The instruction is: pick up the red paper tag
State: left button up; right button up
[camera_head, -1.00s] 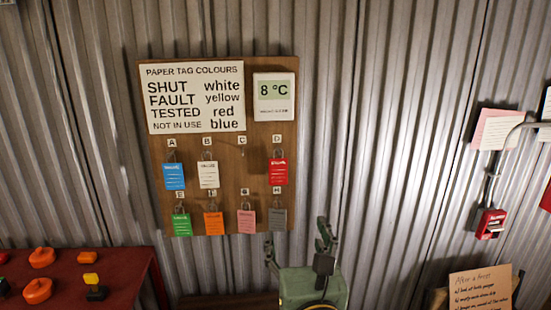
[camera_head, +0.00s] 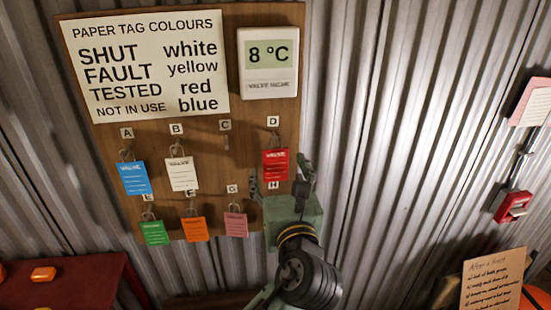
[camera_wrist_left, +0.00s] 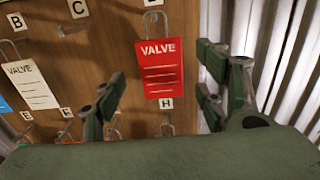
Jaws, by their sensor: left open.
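The red paper tag (camera_head: 275,164) hangs from a hook under letter D on the wooden board (camera_head: 225,200); it reads VALVE. In the left wrist view the red tag (camera_wrist_left: 159,62) hangs between and beyond the two fingers. My left gripper (camera_head: 279,182) is open and empty, just below and in front of the tag; its fingers also frame the tag in the left wrist view (camera_wrist_left: 158,98). I see no contact with the tag. The gripper hides the grey tag at H in the head view. My right gripper is not in view.
A blue tag (camera_head: 133,178) and a white tag (camera_head: 182,174) hang left of the red one. Green (camera_head: 154,232), orange (camera_head: 194,229) and pink (camera_head: 236,224) tags hang below. Hook C (camera_head: 225,141) is bare. A red-topped surface (camera_head: 75,285) stands lower left.

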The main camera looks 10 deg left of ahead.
aim_at(276, 165)
pick_arm(q)
jog(key=p+x, duration=0.1)
jog(key=x, duration=0.3)
jog(key=shift+w, duration=0.25)
jog(key=shift+s, duration=0.1)
jog(key=c, duration=0.7)
jog(key=shift+c, duration=0.8)
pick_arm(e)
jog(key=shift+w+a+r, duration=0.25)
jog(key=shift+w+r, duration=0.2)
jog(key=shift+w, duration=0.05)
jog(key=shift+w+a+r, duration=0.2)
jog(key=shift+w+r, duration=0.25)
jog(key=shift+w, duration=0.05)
